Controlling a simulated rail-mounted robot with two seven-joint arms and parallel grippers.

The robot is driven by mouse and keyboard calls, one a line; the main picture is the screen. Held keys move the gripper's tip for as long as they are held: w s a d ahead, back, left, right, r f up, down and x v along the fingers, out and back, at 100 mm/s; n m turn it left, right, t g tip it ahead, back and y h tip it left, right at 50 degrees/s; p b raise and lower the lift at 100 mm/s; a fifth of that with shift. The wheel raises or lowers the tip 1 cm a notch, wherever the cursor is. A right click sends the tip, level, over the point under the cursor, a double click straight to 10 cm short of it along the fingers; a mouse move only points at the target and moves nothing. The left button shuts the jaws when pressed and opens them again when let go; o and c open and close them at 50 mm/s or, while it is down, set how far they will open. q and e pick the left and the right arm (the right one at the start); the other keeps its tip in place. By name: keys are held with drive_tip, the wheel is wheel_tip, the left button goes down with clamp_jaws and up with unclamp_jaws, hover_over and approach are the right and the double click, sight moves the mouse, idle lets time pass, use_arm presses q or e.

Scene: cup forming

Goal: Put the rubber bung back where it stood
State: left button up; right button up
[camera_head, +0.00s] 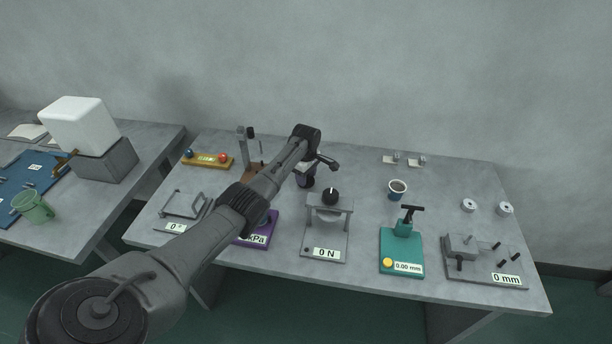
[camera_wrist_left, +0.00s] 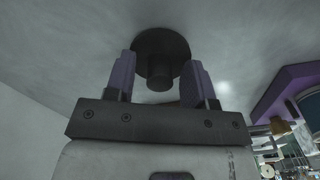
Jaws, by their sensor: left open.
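The rubber bung appears to be the black stepped round piece (camera_wrist_left: 162,42) in the left wrist view, with a wide disc and a narrower stub. My left gripper (camera_wrist_left: 157,75) is open, with one purple-padded finger on each side of the stub. I cannot tell whether either finger touches it. In the head view my left gripper (camera_head: 328,163) is small and dark over the back middle of the table, and the arm hides part of what lies below. A dark object (camera_head: 306,182) shows just under the wrist; I cannot tell what it is. My right gripper is not in view.
The purple kPa device (camera_head: 262,228) is partly hidden by my arm. The press marked 0 N (camera_head: 325,240), a teal gauge (camera_head: 400,245), a dark cup (camera_head: 397,188) and the 0 mm fixture (camera_head: 483,262) stand to the right. A yellow tray (camera_head: 208,161) is at back left.

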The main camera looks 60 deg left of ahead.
use_arm(q)
wheel_tip(320, 180, up, 12)
drive_tip(key=p, duration=0.3)
drive_tip(key=shift+r, duration=0.2)
idle(0.3)
